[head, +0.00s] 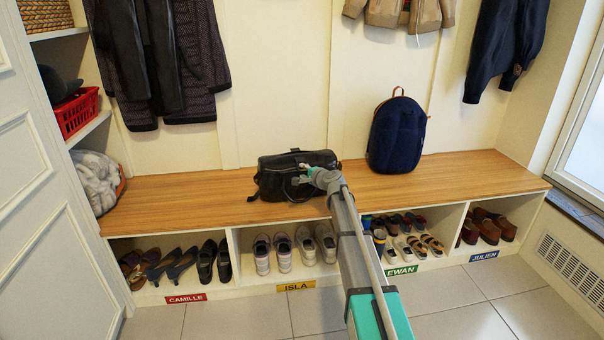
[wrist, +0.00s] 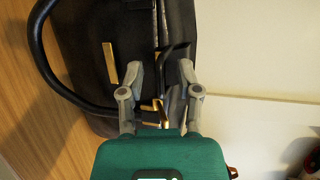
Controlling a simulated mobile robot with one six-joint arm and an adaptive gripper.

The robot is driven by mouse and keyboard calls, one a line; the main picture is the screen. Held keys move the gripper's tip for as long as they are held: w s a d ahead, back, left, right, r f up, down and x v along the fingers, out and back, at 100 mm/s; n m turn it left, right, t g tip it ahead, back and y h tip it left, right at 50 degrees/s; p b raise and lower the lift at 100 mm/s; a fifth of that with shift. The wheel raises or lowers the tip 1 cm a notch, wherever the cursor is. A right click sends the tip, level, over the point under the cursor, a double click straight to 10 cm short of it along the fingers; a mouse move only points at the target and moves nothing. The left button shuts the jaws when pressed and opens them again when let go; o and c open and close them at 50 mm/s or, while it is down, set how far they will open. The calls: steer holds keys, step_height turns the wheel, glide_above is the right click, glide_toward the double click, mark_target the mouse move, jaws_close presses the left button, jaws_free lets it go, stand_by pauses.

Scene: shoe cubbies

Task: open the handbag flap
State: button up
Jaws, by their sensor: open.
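The black handbag (head: 272,180) stands on the wooden bench, left of its middle. In the wrist view the handbag (wrist: 85,35) appears turned sideways, with a black looped handle (wrist: 38,60) and a gold bar (wrist: 110,64) on its dark leather. I cannot clearly make out the flap's edge or how far it is open. My gripper (head: 302,172) is at the handbag's front right, partly covering it. In the wrist view my gripper (wrist: 161,68) is open, its two grey fingers on either side of a dark strap with gold fittings. Contact cannot be told.
A navy backpack (head: 396,137) stands on the bench (head: 215,191) to the right of the handbag. Cubbies below hold several pairs of shoes above name labels. Coats hang on the wall behind. The bench is clear left of the handbag and at the far right.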

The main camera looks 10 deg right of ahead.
steer(key=shift+c, duration=0.2)
jaws_close()
